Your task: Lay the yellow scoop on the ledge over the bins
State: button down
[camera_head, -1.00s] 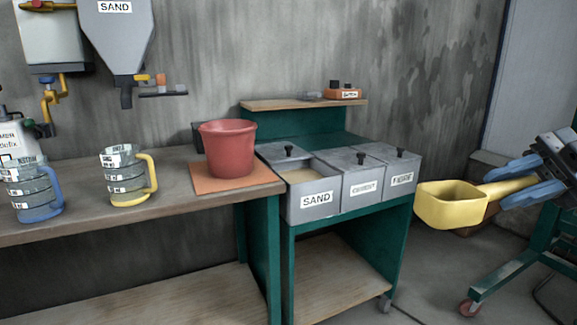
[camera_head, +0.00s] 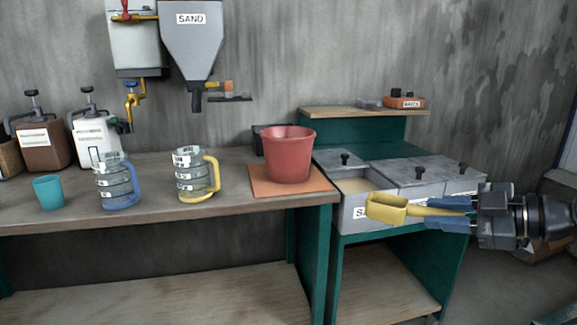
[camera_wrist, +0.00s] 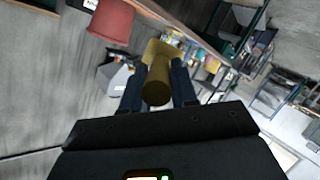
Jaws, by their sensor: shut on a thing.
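The yellow scoop (camera_head: 388,208) is held by its handle in my gripper (camera_head: 450,215), which is shut on it. In the head view the scoop's bowl points left and hangs in front of the sand bin (camera_head: 352,212), partly covering its label. In the wrist view the scoop (camera_wrist: 157,84) sits between the two fingers of my gripper (camera_wrist: 157,88). The wooden ledge (camera_head: 350,112) runs above and behind the bins. The cement and fibre bins (camera_head: 420,172) have grey lids with black knobs.
An orange box (camera_head: 404,103) and a small grey item stand on the ledge's right half; its left part is bare. A red bucket (camera_head: 287,155) stands on an orange mat (camera_head: 262,181) left of the bins. Measuring jugs (camera_head: 195,176) stand further left.

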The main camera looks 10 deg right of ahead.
jog(key=w+a+f+m+t+h+p, duration=0.1)
jog(key=w+a+f+m+h, duration=0.15)
jog(key=a+f, duration=0.45)
jog(key=w+a+f+m+t+h+p, duration=0.1)
jog(key=a+f+m+t+h+p, duration=0.2)
jog(key=f, duration=0.8)
jog(key=s+a+f+m+h, duration=0.1)
jog(key=s+a+f, duration=0.2)
jog(key=s+f, duration=0.2)
jog(key=s+a+f+m+g+h, duration=0.1)
jog(key=s+a+f+h, duration=0.1)
jog(key=s+f, duration=0.3)
notch_tip(320, 180, down, 3)
jog(key=shift+s+a+f+p, duration=0.1)
jog(key=shift+s+a+p, duration=0.25)
jog(key=shift+a+p, duration=0.05)
